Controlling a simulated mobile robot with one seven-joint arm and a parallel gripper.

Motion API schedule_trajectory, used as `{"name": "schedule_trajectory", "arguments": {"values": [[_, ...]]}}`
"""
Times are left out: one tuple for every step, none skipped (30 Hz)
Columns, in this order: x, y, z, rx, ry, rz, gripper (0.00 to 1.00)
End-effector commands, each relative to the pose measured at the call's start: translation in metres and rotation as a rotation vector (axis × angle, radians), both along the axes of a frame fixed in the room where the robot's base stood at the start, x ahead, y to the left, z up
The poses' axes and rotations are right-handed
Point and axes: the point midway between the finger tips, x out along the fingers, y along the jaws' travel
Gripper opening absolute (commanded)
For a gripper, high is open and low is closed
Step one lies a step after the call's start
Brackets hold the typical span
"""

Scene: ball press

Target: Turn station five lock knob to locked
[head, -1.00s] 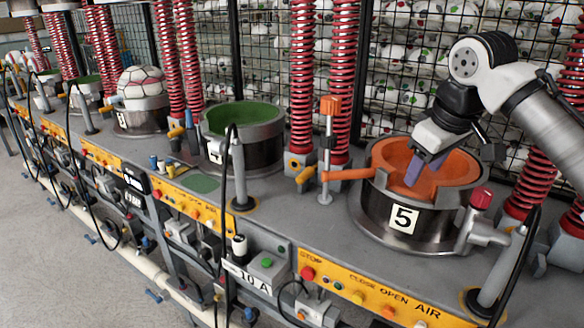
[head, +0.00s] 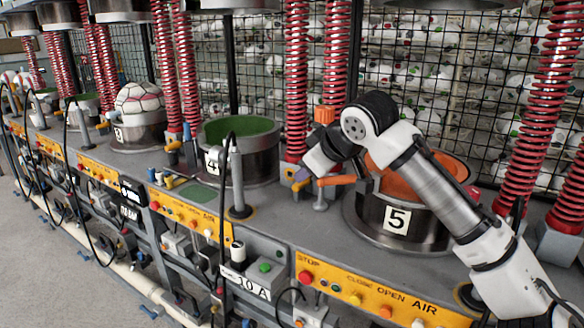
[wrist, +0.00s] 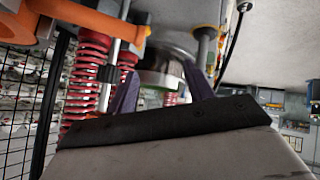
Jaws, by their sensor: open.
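Station five is the round metal mould marked 5 (head: 396,219) with an orange lining; my arm crosses in front of its right side. An orange handle (head: 337,181) sticks out at its left, beside a post with an orange block (head: 325,114) on top. I cannot tell for sure which part is the lock knob. My gripper (head: 300,178) is open left of the mould, by the orange handle and a yellow fitting at the spring's foot. In the wrist view its two purple fingers (wrist: 160,88) are apart with nothing between them; an orange part (wrist: 75,18) is at upper left.
Station four (head: 240,153), with a green lining, stands to the left. Red springs (head: 296,75) rise behind the handle. A black hose on a grey post (head: 238,175) stands at the front. A yellow button panel (head: 380,299) runs along the bench edge.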

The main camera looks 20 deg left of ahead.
Motion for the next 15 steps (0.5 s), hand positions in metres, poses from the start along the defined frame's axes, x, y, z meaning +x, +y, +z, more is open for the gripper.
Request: {"name": "schedule_trajectory", "arguments": {"values": [[-0.001,0.010,-0.001,0.018,-0.015,0.017,0.52],[-0.001,0.014,-0.001,0.026,-0.024,0.025,0.52],[-0.002,0.019,0.000,0.035,-0.036,0.033,0.52],[-0.002,0.024,0.000,0.043,-0.044,0.039,0.52],[-0.003,0.027,0.000,0.049,-0.050,0.046,0.52],[-0.003,0.031,0.001,0.057,-0.058,0.052,0.52],[-0.003,0.033,0.001,0.062,-0.063,0.055,0.52],[-0.003,0.035,0.001,0.066,-0.068,0.058,0.52],[-0.004,0.037,0.002,0.070,-0.073,0.061,0.52],[-0.004,0.039,0.002,0.073,-0.076,0.063,0.52],[-0.004,0.040,0.002,0.075,-0.078,0.065,0.52],[-0.004,0.041,0.002,0.076,-0.079,0.067,0.52],[-0.004,0.041,0.002,0.078,-0.080,0.067,0.52],[-0.004,0.041,0.003,0.078,-0.080,0.067,0.52],[-0.004,0.041,0.003,0.078,-0.082,0.068,0.52]]}}
